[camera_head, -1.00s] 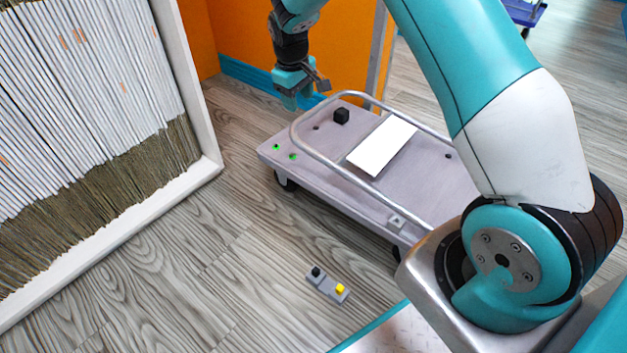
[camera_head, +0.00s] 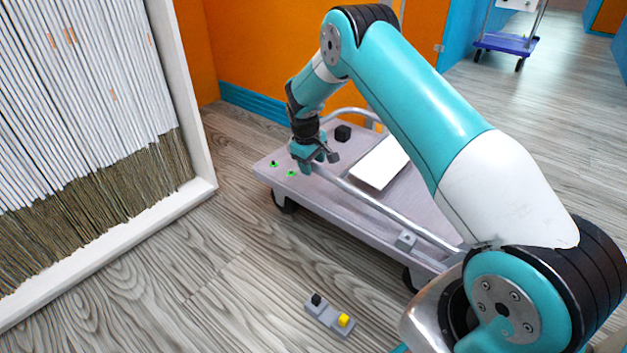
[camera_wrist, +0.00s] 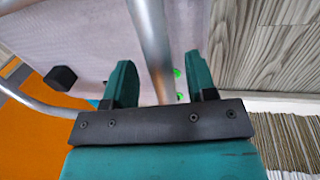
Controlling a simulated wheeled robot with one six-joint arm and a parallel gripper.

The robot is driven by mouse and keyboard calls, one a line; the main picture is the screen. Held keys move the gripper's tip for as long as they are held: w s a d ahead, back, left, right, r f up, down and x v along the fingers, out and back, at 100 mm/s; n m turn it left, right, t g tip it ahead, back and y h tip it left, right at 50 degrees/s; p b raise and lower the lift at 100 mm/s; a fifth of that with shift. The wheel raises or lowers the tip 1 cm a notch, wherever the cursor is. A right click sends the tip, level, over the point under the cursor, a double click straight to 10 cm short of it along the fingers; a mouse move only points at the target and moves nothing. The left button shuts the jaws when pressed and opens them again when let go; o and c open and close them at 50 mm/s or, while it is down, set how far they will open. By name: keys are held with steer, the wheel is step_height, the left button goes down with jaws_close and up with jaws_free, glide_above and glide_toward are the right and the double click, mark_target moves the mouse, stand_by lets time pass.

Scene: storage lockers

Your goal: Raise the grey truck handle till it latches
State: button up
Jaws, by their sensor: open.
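The grey truck (camera_head: 318,205) stands on the floor with its silver tube handle (camera_head: 390,214) folded down, lying low over the deck. My gripper (camera_head: 304,166) is at the handle's near side rail, close to the bend at the far end. In the wrist view, my gripper (camera_wrist: 160,80) is open, and the handle's tube (camera_wrist: 153,45) runs between its two teal fingers. It is not clamped; whether the fingertips reach past the tube is hard to tell. My arm hides part of the handle and deck.
A white panel (camera_head: 380,164) and a black block (camera_head: 343,133) are on the deck. A small grey box with black and yellow knobs (camera_head: 329,316) lies on the floor in front. A white-framed shelf of files (camera_head: 185,187) stands left. An orange wall is behind.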

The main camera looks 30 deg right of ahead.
mark_target(314, 171)
steer(key=shift+w+d+f+b, duration=0.1)
steer(key=shift+f+b, duration=0.1)
steer(key=shift+f, duration=0.4)
steer(key=shift+s+d+f+b, duration=0.15)
steer(key=shift+f+b, duration=0.1)
steer(key=shift+f, duration=0.4)
steer(key=shift+w+d+f+b, duration=0.1)
steer(key=shift+w+f+b, duration=0.1)
steer(key=shift+f, duration=0.4)
jaws_close()
